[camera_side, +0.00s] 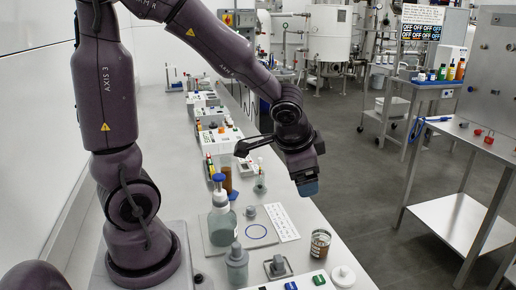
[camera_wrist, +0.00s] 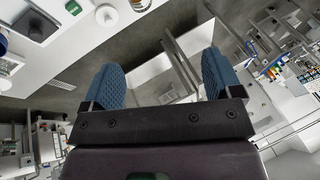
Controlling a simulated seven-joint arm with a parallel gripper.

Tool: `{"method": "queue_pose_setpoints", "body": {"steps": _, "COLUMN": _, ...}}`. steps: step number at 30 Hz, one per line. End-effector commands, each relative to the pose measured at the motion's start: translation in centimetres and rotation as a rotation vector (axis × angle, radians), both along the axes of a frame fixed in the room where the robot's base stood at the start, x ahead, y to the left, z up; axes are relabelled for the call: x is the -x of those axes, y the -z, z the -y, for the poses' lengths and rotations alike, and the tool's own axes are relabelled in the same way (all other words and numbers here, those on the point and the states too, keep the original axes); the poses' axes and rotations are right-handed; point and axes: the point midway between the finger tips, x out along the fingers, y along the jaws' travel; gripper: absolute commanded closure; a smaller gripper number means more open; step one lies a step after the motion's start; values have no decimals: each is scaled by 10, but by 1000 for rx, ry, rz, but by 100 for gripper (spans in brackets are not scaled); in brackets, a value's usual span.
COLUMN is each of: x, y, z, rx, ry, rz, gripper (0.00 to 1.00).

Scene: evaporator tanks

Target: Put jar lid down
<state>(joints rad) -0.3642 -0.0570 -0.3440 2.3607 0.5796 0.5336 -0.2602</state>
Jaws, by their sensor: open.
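A round white lid with a small raised knob (camera_side: 343,276) lies on the bench top at the front right corner. It appears to be the pale disc (camera_wrist: 107,15) at the top of the wrist view. A glass jar with brown contents and a label (camera_side: 320,243) stands upright just behind and left of it. My gripper (camera_side: 308,187) hangs above the bench's right edge, above and apart from the jar and lid. In the wrist view its two blue fingers (camera_wrist: 160,82) are spread apart with nothing between them. The jar's mouth is too small to judge clearly.
A pump bottle (camera_side: 221,220) stands on a grey board left of my gripper. A grey bottle (camera_side: 236,266) and a dark square device (camera_side: 277,267) are at the front. A white strip with several coloured blocks (camera_side: 305,284) lies in front. Floor is open right of the bench.

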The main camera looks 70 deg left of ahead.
Motion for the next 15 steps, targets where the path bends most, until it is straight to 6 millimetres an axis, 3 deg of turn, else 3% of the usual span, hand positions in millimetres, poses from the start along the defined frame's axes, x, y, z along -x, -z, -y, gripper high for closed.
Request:
{"method": "queue_pose_setpoints", "body": {"steps": 1, "x": 13, "y": -21, "z": 4, "rx": 0, "ry": -29, "rz": 34, "gripper": 15}}
{"method": "queue_pose_setpoints", "body": {"steps": 6, "x": 61, "y": -65, "z": 22, "rx": 115, "ry": -107, "rz": 103, "gripper": 15}}
{"method": "queue_pose_setpoints", "body": {"steps": 10, "x": 91, "y": -82, "z": 39, "rx": 245, "ry": -110, "rz": 137, "gripper": 15}}
{"method": "queue_pose_setpoints", "body": {"steps": 15, "x": 112, "y": -91, "z": 53, "rx": 360, "ry": -91, "rz": 153, "gripper": 15}}
